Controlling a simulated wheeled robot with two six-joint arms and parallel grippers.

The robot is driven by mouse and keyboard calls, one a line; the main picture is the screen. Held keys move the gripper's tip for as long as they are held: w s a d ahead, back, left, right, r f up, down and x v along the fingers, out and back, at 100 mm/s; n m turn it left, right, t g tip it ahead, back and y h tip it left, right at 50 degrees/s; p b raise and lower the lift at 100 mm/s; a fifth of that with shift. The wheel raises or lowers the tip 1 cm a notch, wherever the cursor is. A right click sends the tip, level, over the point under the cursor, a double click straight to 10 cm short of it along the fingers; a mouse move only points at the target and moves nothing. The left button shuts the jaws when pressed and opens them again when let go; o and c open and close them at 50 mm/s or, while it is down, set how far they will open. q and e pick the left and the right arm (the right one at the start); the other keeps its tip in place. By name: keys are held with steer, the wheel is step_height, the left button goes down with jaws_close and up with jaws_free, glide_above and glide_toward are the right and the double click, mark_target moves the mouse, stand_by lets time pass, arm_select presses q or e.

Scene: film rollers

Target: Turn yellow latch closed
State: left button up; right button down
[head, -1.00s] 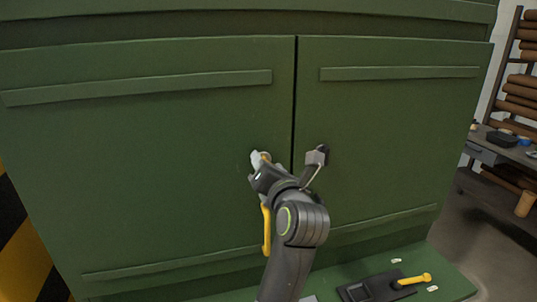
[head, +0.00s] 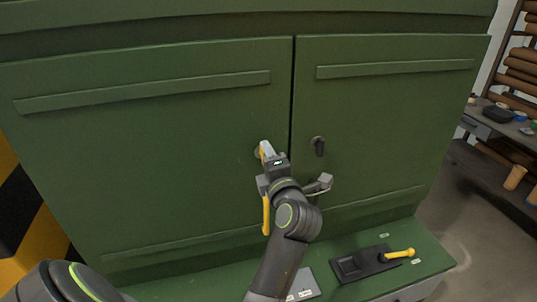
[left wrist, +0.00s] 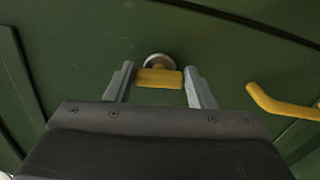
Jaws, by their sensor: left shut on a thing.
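The yellow latch (head: 263,151) sits on a round silver mount on the left green cabinet door, near the seam. In the left wrist view the latch (left wrist: 158,78) is a short yellow bar lying across the space between the fingers. My left gripper (head: 267,148) is at the latch, its fingers (left wrist: 159,84) on either side of the bar and shut on it. In the head view the gripper partly hides the latch, so its exact angle is hard to tell there. My right gripper is not in view.
A yellow door handle (head: 266,215) hangs just below the gripper. A black knob (head: 318,146) is on the right door. A black plate with a yellow lever (head: 399,254) lies on the green ledge (head: 425,250). A shelf with rolls (head: 522,80) stands at right.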

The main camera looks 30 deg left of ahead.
arm_select(q)
steer(key=shift+m, duration=0.5)
steer(key=o, duration=1)
